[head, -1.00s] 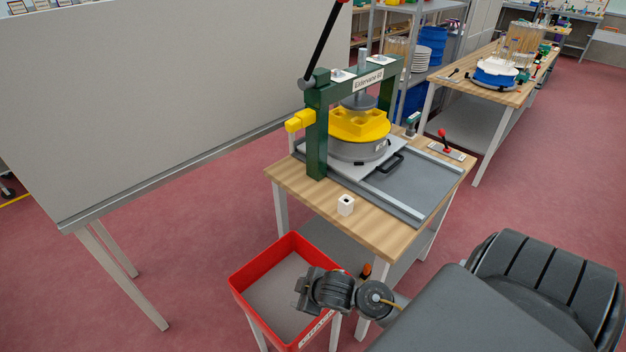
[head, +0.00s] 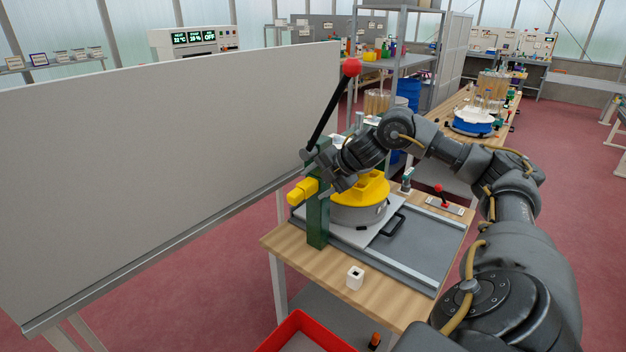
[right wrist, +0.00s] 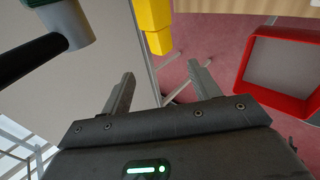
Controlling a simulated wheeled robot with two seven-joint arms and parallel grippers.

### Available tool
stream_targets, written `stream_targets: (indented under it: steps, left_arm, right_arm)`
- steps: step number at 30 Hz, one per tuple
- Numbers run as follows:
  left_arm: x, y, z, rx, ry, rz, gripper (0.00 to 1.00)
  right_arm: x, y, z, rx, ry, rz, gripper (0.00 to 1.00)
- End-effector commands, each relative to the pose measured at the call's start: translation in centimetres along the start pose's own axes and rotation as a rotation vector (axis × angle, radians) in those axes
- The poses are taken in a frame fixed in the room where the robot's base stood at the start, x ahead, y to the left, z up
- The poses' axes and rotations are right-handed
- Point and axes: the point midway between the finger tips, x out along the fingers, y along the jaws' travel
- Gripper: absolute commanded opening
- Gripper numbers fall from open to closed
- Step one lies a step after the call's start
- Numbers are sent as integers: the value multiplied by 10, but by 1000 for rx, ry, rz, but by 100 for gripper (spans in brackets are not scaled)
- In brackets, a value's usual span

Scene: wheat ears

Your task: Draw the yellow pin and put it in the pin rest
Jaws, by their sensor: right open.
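The yellow pin (head: 302,191) sticks out of the left side of the green press frame (head: 317,222). It also shows in the right wrist view (right wrist: 155,24), beyond the fingers and near the top middle. My right gripper (head: 326,172) is open and empty, just above and to the right of the pin in the head view, apart from it. In the right wrist view the gripper (right wrist: 161,76) has its fingers spread with nothing between them. A small white block with a dark hole (head: 355,279), which looks like the pin rest, stands on the wooden table's front part. My left gripper is not in view.
The press lever (head: 325,108) with a red knob rises beside my right gripper. A yellow mould (head: 373,190) sits on a grey drum under the press. A red bin (head: 300,330) stands below the table (head: 395,300). A large grey panel (head: 150,190) stands at left.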

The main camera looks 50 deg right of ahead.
Motion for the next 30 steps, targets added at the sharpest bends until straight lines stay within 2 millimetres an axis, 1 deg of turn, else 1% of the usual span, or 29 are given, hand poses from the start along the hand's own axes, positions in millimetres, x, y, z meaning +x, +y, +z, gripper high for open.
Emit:
stream_targets:
  steps: [4, 7, 11, 18, 21, 25, 30]
  left_arm:
    - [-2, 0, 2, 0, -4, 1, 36]
    - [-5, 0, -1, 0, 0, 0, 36]
    - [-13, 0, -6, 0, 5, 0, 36]
    - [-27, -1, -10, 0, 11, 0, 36]
    - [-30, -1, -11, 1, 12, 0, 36]
    - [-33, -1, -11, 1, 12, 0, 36]
    - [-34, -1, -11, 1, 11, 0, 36]
  right_arm:
    - [1, -2, 2, 3, -2, -2, 61]
    - [10, -1, 1, 4, 0, -2, 61]
    - [31, 0, 0, 5, 2, -2, 61]
    - [75, 1, 0, 4, 2, 0, 61]
    - [89, 1, 0, 3, 2, 0, 61]
    - [102, 1, 0, 2, 1, 0, 61]
    - [109, 0, 0, 0, 0, 1, 61]
